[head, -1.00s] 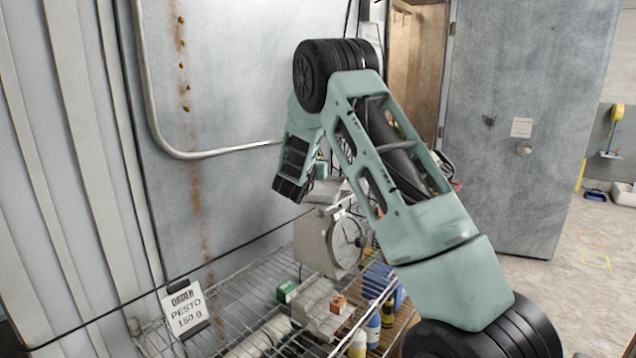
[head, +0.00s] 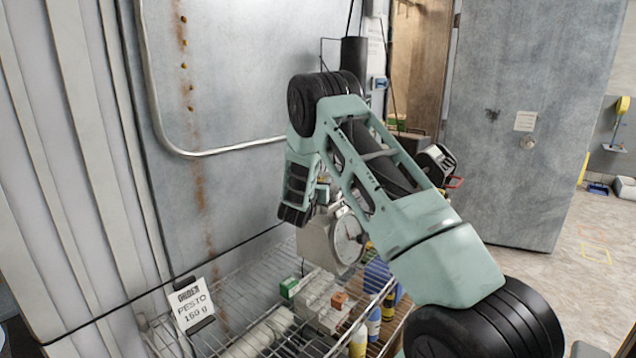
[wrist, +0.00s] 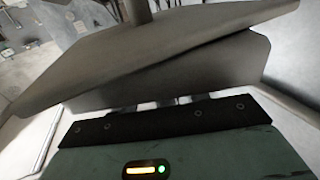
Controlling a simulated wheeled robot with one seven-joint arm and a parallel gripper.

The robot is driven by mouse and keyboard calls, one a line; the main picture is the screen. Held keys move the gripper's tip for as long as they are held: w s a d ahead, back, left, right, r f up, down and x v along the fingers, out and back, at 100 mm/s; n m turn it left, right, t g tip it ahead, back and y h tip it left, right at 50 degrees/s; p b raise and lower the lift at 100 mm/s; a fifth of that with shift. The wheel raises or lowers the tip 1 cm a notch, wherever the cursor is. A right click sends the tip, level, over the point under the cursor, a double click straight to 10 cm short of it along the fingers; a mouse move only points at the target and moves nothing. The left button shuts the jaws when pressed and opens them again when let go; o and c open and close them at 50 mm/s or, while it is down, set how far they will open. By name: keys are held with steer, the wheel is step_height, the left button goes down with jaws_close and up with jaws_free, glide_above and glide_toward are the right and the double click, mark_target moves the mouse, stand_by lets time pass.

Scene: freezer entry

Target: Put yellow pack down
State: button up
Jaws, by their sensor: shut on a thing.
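The yellow pack cannot be made out in either view. My gripper (wrist: 150,103) shows at the bottom of the wrist view, its fingertips mostly hidden under a wide grey-beige plate (wrist: 140,55), which looks like the scale's pan. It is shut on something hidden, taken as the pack. In the head view my forearm and wrist cover the gripper, which is by the top of the beige dial scale (head: 316,245). I cannot tell whether the pack touches the pan.
The scale stands on a wire shelf (head: 225,335). In front of it are a green box (head: 289,288), an orange box (head: 339,298) and several bottles. A metal wall is close behind.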

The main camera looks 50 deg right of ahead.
steer(key=o, duration=1)
steer(key=shift+r, duration=0.1)
steer(key=shift+b+v, duration=2.95)
steer(key=shift+v, duration=3.1)
